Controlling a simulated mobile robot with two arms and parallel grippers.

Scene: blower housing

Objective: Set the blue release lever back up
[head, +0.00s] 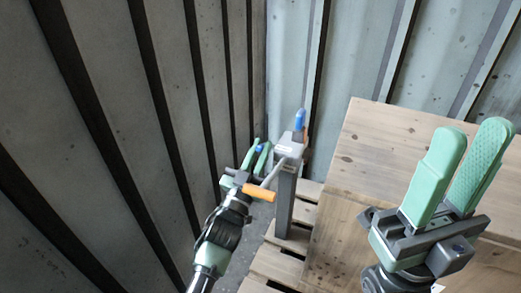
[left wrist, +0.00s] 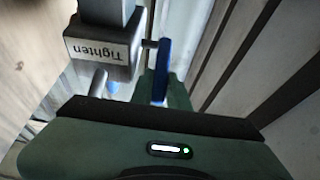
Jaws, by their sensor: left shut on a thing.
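A grey clamp head (head: 290,148) sits on a grey post (head: 285,205); its label in the left wrist view (left wrist: 105,52) reads "Tighten", upside down. A blue lever (left wrist: 163,70) is beside the head there, joined by a short pin, with its lower end at my left gripper's green finger. In the head view a small blue part (head: 260,149) shows between the fingers of my left gripper (head: 258,155), which is shut on it. Another blue piece (head: 299,119) stands upright at the head's top. My right gripper (head: 460,165) is open and empty at the right.
An orange handle (head: 259,192) on a grey rod crosses in front of my left wrist. A large wooden crate (head: 365,160) stands right of the post, on pallet slats (head: 270,268). Ribbed metal walls (head: 110,120) close in on the left and back.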

